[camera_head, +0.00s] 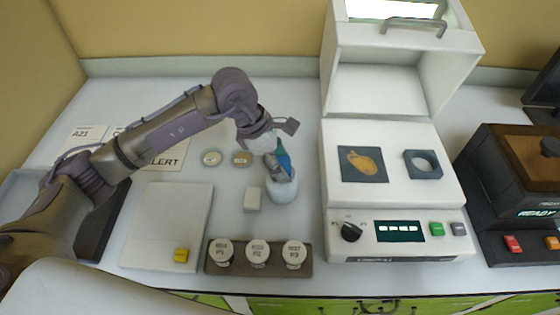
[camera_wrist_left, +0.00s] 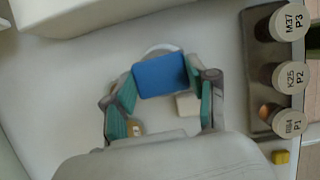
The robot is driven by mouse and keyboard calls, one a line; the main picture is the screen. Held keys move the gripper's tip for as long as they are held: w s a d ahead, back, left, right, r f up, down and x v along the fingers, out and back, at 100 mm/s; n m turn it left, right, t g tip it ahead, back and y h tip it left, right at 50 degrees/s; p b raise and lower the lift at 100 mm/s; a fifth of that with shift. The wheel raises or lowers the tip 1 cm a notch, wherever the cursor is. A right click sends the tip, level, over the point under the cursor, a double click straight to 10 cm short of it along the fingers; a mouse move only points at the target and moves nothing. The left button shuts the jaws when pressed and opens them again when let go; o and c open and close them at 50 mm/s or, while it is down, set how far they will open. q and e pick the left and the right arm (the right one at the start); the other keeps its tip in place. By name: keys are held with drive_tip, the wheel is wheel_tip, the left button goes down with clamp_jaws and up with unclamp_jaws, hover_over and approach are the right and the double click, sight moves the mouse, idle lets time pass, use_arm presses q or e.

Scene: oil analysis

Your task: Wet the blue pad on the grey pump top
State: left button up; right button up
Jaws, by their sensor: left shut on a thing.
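My left gripper (camera_head: 277,158) is shut on a blue pad (camera_wrist_left: 160,75), which lies between its teal-lined fingers in the left wrist view. The pad shows as a small blue patch (camera_head: 285,162) in the head view. A round whitish container (camera_head: 282,192), seemingly the pump, stands on the bench directly below the gripper. Its grey top is mostly hidden by the fingers and pad; a pale rim (camera_wrist_left: 162,48) shows past the pad in the wrist view. I cannot tell whether the pad touches the top. My right gripper is in neither view.
A small white block (camera_head: 252,198) stands close left of the container. A rack (camera_head: 213,266) with three labelled jars is in front. Two small round dishes (camera_head: 211,158) (camera_head: 241,158) lie behind left. A white instrument (camera_head: 393,190) with an open lid stands to the right.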

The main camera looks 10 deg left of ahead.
use_arm(q)
drive_tip(key=shift+r+p, duration=1.15)
drive_tip(key=shift+r, duration=1.85)
